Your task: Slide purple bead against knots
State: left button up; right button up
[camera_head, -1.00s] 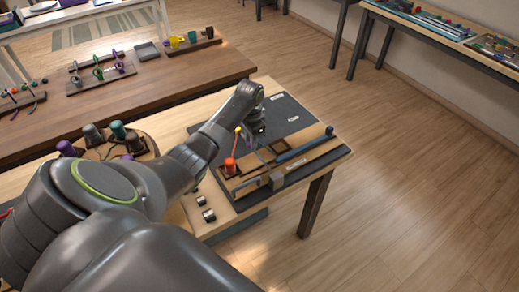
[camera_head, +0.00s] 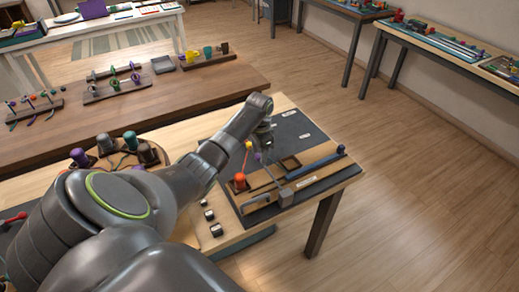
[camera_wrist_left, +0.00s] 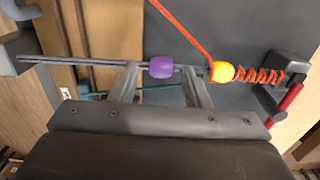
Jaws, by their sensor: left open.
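The purple bead (camera_wrist_left: 161,67) sits on taut grey cords in the left wrist view, between the open fingers of my left gripper (camera_wrist_left: 162,84). I see space on both sides of it. Right of it, beyond the right finger, are a yellow bead (camera_wrist_left: 222,71) and a row of orange knots (camera_wrist_left: 260,75) ending at a dark block. An orange cord runs up and left from the yellow bead. In the head view my left gripper (camera_head: 262,150) is small, over the braiding board (camera_head: 317,172), by the yellow bead (camera_head: 249,144). My right gripper is not in view.
A red-orange peg (camera_head: 240,181) and a grey block (camera_head: 286,197) stand on the board. A blue bar (camera_head: 315,167) lies along its right part. Spools (camera_head: 106,143) stand on a round tray at left. Floor to the right is clear.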

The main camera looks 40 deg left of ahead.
pick_arm(q)
notch_tip(320, 180, up, 17)
jog(key=p, duration=0.4)
jog(key=shift+r, duration=0.2)
